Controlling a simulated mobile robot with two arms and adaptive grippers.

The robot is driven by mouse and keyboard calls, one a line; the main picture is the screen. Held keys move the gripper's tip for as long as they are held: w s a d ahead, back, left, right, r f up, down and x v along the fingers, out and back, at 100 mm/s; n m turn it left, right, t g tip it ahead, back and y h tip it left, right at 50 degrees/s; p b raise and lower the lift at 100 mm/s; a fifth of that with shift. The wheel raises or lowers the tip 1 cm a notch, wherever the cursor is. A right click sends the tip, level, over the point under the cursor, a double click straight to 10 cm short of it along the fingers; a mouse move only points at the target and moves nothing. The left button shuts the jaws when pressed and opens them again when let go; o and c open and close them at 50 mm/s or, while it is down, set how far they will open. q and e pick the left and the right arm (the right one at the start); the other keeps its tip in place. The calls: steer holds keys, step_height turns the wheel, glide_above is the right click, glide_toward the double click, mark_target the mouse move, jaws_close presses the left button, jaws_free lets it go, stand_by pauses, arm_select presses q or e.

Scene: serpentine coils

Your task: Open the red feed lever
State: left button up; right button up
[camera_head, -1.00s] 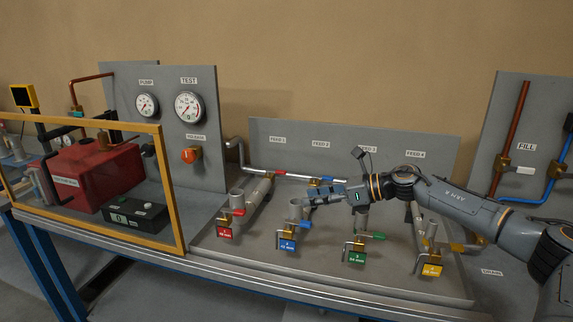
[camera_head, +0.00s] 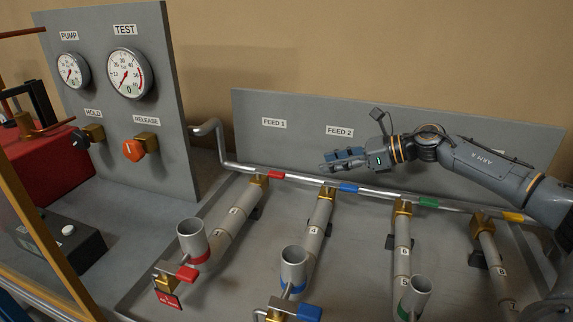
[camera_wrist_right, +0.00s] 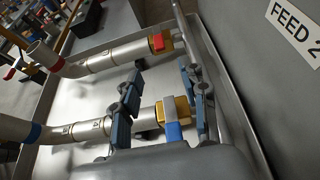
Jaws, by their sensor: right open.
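The red feed lever (camera_head: 276,174) is a small red handle on the brass valve at the top of the first feed pipe, by the silver header pipe, below the FEED 1 label. It lies along the header. My right gripper (camera_head: 328,165) is open and empty, above the header near the blue lever (camera_head: 348,188), to the right of the red one. In the right wrist view the red lever (camera_wrist_right: 157,42) shows ahead, beyond the open fingers (camera_wrist_right: 162,70), and the blue lever (camera_wrist_right: 174,132) is nearer. No contact with the red lever shows. My left gripper is out of view.
A grey back panel (camera_head: 300,150) stands close behind the header. Green (camera_head: 428,203) and yellow (camera_head: 513,217) levers sit further right. Upright pipe stubs (camera_head: 193,240) and a second red lever (camera_head: 187,273) are at the front. The gauge panel (camera_head: 110,120) rises at left.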

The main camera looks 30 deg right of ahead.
mark_target(274, 172)
steer(key=shift+w+a, duration=0.15)
steer(key=shift+w, duration=0.1)
steer(key=p+x, duration=0.4)
steer(key=x, duration=0.7)
steer(key=shift+w+a, duration=0.15)
steer(key=shift+a, duration=0.25)
steer(key=shift+w+a+f, duration=0.35)
steer(key=shift+w+a, duration=0.05)
steer(key=shift+w, duration=0.05)
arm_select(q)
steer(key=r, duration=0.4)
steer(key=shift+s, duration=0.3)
arm_select(e)
jaws_close()
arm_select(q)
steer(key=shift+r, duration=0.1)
